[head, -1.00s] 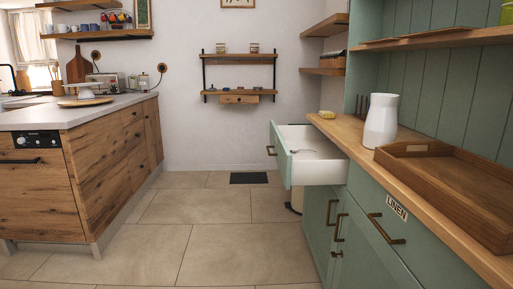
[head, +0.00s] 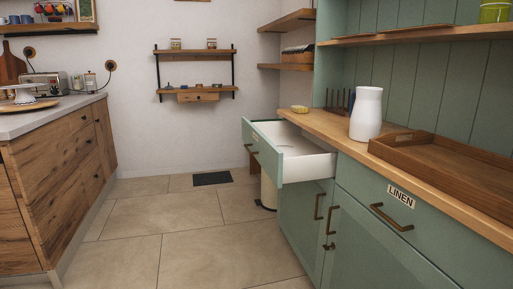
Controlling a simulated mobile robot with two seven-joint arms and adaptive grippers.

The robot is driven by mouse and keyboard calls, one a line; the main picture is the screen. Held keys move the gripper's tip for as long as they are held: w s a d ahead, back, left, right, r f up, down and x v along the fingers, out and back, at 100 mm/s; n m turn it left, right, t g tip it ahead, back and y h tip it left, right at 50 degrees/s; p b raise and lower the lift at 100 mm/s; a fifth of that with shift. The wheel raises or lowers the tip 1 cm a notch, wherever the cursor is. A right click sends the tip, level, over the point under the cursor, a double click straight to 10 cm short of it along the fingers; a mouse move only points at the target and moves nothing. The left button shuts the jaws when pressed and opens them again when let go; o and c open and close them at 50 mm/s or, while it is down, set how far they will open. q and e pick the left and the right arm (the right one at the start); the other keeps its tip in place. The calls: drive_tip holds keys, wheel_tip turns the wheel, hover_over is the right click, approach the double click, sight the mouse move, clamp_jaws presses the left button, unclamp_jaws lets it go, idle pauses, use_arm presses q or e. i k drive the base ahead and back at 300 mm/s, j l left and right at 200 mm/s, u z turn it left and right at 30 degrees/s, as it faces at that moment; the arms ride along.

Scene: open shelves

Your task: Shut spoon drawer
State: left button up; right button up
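The open drawer (head: 262,152) sticks out of the green cabinet on the right, beneath the wooden counter. Its front is green with a dark bar handle (head: 252,150), and its inside is white. A thin, small item, perhaps a spoon, lies inside on the drawer floor; it is hard to make out. Neither of my grippers is in view.
A closed drawer labelled LINEN (head: 401,196) sits to the right of the open one. A bin (head: 268,190) stands behind the drawer. Floor in front is clear.

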sight(311, 158)
drive_tip(key=i+z, duration=0.1)
drive_tip(key=z, duration=0.3)
drive_tip(key=i+j+z, duration=0.4)
drive_tip(key=j, duration=0.25)
drive_tip(key=i+j+z, duration=0.2)
drive_tip(key=j, duration=0.15)
drive_tip(key=i+j, duration=0.1)
drive_tip(key=j, duration=0.25)
drive_tip(key=i+j+z, duration=0.1)
drive_tip(key=j, duration=0.25)
drive_tip(key=i+j+z, duration=0.1)
drive_tip(key=j, duration=0.3)
